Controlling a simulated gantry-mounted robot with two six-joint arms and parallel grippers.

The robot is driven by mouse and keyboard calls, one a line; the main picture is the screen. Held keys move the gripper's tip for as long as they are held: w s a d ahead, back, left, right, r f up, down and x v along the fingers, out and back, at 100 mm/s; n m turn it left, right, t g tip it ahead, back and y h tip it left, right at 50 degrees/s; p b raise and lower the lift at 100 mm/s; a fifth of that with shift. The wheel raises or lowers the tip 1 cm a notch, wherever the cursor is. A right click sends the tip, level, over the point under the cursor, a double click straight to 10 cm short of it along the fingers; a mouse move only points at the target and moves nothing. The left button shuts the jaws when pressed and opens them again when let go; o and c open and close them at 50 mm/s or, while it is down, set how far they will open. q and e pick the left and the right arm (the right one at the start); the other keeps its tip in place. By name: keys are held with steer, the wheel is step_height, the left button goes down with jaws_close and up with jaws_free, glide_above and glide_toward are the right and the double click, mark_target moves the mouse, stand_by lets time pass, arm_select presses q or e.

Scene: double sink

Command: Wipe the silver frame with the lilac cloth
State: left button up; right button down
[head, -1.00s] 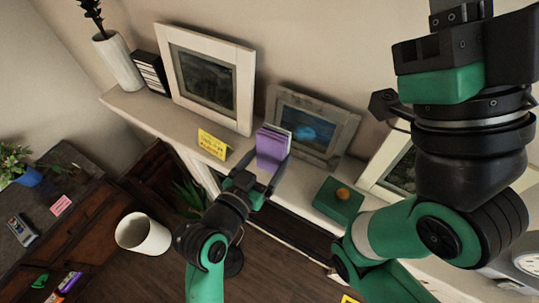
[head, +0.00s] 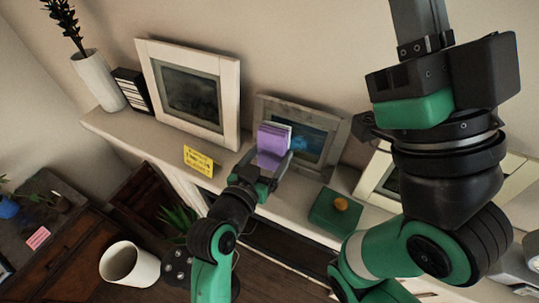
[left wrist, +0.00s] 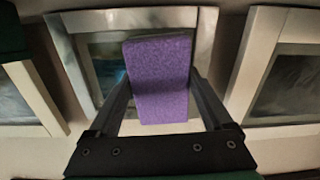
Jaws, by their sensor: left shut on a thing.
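The silver frame (head: 337,147) leans against the wall on the mantel shelf, between two white frames. My left gripper (head: 271,162) is shut on the lilac cloth (head: 271,140), a thick block-like pad. It holds the cloth upright in front of the left part of the silver frame. In the left wrist view the cloth (left wrist: 160,80) covers the middle of the silver frame (left wrist: 130,20); whether they touch I cannot tell. My right gripper (head: 418,45) is partly cut off at the upper right; its fingertips are out of view.
A large white frame (head: 232,100) stands left of the silver one. A yellow note (head: 198,160) is on the shelf edge (head: 130,130). A green box with an orange knob (head: 335,215) sits right of the cloth. A white bin (head: 128,265) stands below.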

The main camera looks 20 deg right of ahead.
mark_target(308, 153)
arm_select(q)
steer(key=shift+b+x, duration=0.75)
steer(key=shift+b, duration=0.05)
stand_by(0.4)
steer(key=shift+s+d+r+p, duration=0.1)
steer(key=shift+s+d+p, duration=0.2)
steer(key=shift+p, duration=0.1)
steer(key=shift+s+d+p, duration=0.75)
steer(key=shift+s, duration=0.3)
steer(key=shift+s+d, duration=0.1)
steer(key=shift+s, duration=0.05)
steer(key=shift+s+d+p, duration=0.65)
steer(key=shift+s+d, duration=0.65)
steer(key=shift+s, duration=0.05)
